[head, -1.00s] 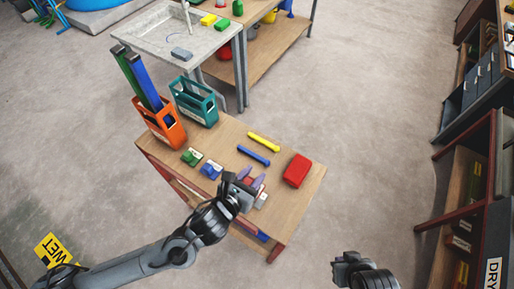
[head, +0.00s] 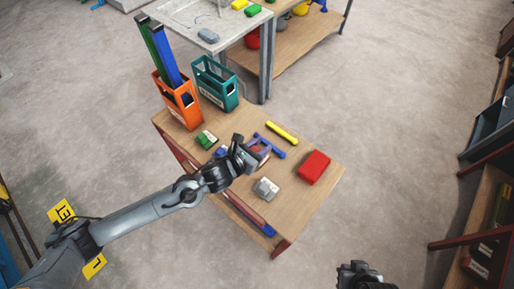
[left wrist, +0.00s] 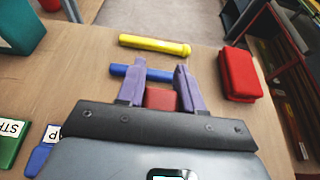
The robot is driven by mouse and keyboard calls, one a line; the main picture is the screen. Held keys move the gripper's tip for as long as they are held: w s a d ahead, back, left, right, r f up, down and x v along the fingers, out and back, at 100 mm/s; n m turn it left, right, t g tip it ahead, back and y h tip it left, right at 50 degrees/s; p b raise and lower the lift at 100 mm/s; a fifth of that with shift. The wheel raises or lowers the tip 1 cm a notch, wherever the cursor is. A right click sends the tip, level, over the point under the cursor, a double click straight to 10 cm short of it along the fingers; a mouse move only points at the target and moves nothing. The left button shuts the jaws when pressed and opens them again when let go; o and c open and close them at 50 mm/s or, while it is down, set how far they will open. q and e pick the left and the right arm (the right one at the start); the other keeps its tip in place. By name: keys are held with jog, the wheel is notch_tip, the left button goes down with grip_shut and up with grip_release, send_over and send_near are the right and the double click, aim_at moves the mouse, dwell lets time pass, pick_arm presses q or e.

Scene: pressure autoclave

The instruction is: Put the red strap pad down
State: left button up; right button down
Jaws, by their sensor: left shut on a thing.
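My left gripper (head: 262,148) has purple fingers and is shut on a small red strap pad. The pad (left wrist: 161,99) shows between the fingers in the left wrist view, and only a bit of it shows in the head view. The gripper is over the wooden table (head: 312,205), beside the blue rod (head: 269,146), which the fingers partly cover in the wrist view (left wrist: 128,71). I cannot tell whether the pad touches the table. My right gripper (head: 355,268) is at the bottom edge of the head view, away from the table; its fingers are unclear.
A green pad (head: 206,139) and a partly hidden blue pad (head: 220,152) lie left of the gripper. A grey pad (head: 266,188), a larger red block (head: 314,167) and a yellow rod (head: 282,133) lie nearby. Orange (head: 184,112) and teal (head: 228,93) holders stand at the back.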

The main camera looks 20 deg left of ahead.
pick_arm(q)
jog(key=shift+w+a+f, duration=0.6)
jog(key=shift+w+a, duration=0.05)
jog(key=shift+w, duration=0.15)
jog(key=shift+f, duration=2.05)
jog(key=shift+f, duration=0.15)
jog(key=o, duration=1)
